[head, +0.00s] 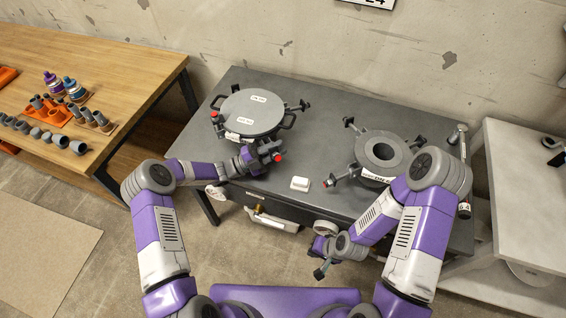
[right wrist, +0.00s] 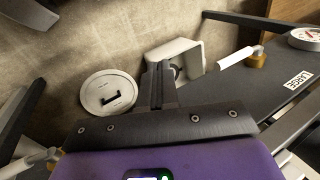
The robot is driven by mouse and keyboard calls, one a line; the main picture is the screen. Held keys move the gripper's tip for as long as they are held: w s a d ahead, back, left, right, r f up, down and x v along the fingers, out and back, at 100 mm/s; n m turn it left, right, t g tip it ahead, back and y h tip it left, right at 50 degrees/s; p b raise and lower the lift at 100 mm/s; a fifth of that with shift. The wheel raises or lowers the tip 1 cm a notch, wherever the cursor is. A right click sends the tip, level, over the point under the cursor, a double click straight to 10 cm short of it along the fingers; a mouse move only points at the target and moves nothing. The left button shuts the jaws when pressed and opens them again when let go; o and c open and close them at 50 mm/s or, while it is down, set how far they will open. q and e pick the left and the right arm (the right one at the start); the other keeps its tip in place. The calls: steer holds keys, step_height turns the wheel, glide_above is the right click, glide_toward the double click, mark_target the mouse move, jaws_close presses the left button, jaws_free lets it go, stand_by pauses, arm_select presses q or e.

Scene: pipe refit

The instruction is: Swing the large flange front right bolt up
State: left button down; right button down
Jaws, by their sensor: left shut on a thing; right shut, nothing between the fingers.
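The large flange (head: 252,112) is on the left part of the dark grey table, under a round grey lid with two side handles. My left gripper (head: 264,153) is at its front right edge, shut on the front right bolt. A red tip of that bolt (head: 278,158) shows beside the fingers; most of the bolt is hidden by the gripper, and its exact tilt is unclear. My right gripper (head: 321,264) is shut and empty, low in front of the table; its fingers also show in the right wrist view (right wrist: 160,84).
The small flange (head: 382,150) with its own bolts stands on the right of the table (head: 320,108). A small white block (head: 299,184) lies near the front edge. A wooden bench (head: 125,70) with pipe parts is at left, a pale table (head: 525,190) at right.

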steer(key=w+a+r+m+t+y, duration=0.45)
steer(key=w+r+m+t, duration=0.2)
steer(key=w+m, duration=0.2)
steer(key=r+m+t+y, duration=0.1)
steer(key=r+m+t, duration=0.1)
steer(key=m, duration=0.1)
steer(key=w+d+r+m+t+y, duration=0.1)
steer(key=r+m+t, duration=0.1)
steer(key=m, duration=0.2)
steer(key=w+d+r+m+t+y, duration=0.1)
steer(key=r+m+t+y, duration=0.1)
steer(key=r+m, duration=0.1)
steer(key=shift+r+t, duration=0.1)
steer(key=shift+t, duration=0.15)
steer(key=m, duration=0.2)
glide_toward(272, 151)
steer(key=shift+t, duration=0.4)
steer(key=f, duration=0.2)
steer(key=w+f, duration=0.1)
steer(key=f, duration=0.1)
steer(key=shift+f, duration=0.1)
steer(key=a+r, duration=0.1)
steer(key=w+a+r, duration=0.1)
steer(key=r, duration=0.1)
steer(key=shift+w+a+r, duration=0.1)
steer(key=shift+w+r, duration=0.05)
steer(key=shift+w, duration=0.05)
